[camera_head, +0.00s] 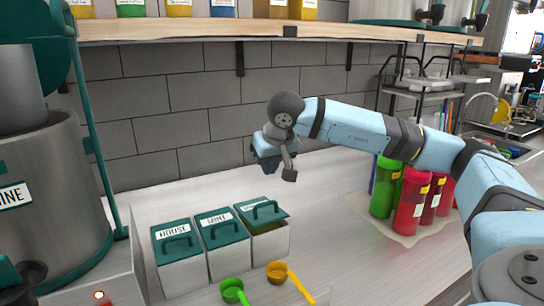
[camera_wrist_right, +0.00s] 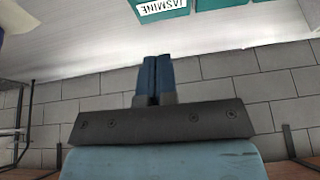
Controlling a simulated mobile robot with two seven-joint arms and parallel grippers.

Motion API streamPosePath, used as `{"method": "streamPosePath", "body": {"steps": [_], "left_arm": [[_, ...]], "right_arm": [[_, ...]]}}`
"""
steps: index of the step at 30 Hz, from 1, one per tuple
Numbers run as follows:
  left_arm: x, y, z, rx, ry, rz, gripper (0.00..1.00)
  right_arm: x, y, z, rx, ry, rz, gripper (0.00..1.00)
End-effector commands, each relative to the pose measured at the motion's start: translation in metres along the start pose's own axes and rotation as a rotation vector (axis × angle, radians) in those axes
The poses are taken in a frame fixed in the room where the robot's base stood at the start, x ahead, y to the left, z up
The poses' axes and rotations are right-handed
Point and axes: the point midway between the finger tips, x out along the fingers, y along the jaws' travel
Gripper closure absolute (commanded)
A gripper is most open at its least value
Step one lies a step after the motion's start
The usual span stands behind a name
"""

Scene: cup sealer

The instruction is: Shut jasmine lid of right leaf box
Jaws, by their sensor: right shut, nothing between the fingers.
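The right leaf box (camera_head: 270,245) is a white box at the right end of a row of three on the counter. Its green jasmine lid (camera_head: 262,213) has a dark green handle and sits tilted, with a gap at the front where olive-coloured contents show. The lid's JASMINE label (camera_wrist_right: 163,8) shows at the top edge of the right wrist view. My right gripper (camera_head: 270,166) is above and behind this box, apart from the lid. Its blue fingers (camera_wrist_right: 151,75) are together and empty. My left gripper is not in view.
The HOUSE box (camera_head: 180,275) and MINT box (camera_head: 226,262) stand to the left with lids down. Green (camera_head: 234,291) and orange (camera_head: 278,272) scoops lie in front. Green (camera_head: 384,190) and red (camera_head: 410,202) bottles stand right. A wooden shelf (camera_head: 200,30) hangs above.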

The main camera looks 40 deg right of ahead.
Motion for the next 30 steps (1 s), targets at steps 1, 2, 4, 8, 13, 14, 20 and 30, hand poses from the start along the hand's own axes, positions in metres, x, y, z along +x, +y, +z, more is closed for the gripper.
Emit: {"method": "streamPosePath", "body": {"steps": [1,2,4,8,13,14,20,30], "left_arm": [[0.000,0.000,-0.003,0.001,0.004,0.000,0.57],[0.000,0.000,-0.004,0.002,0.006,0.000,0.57],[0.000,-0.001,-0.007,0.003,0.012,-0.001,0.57],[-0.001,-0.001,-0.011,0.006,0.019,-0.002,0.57],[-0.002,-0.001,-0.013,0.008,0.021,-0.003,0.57],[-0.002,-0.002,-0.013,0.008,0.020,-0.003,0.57],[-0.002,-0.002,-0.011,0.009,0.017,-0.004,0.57],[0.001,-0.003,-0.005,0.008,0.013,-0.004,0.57]], "right_arm": [[0.011,0.000,0.000,0.000,-0.004,0.000,1.00],[0.018,0.000,0.000,0.000,-0.004,0.001,1.00],[0.033,0.000,0.000,0.000,-0.004,0.001,1.00],[0.054,0.000,0.007,-0.002,-0.002,0.001,1.00],[0.069,0.000,0.022,-0.001,0.000,0.000,1.00],[0.070,0.000,0.023,-0.002,0.000,0.000,1.00],[0.075,0.000,0.028,-0.001,0.001,0.000,1.00],[0.078,0.000,0.030,0.000,0.009,0.000,1.00]]}}
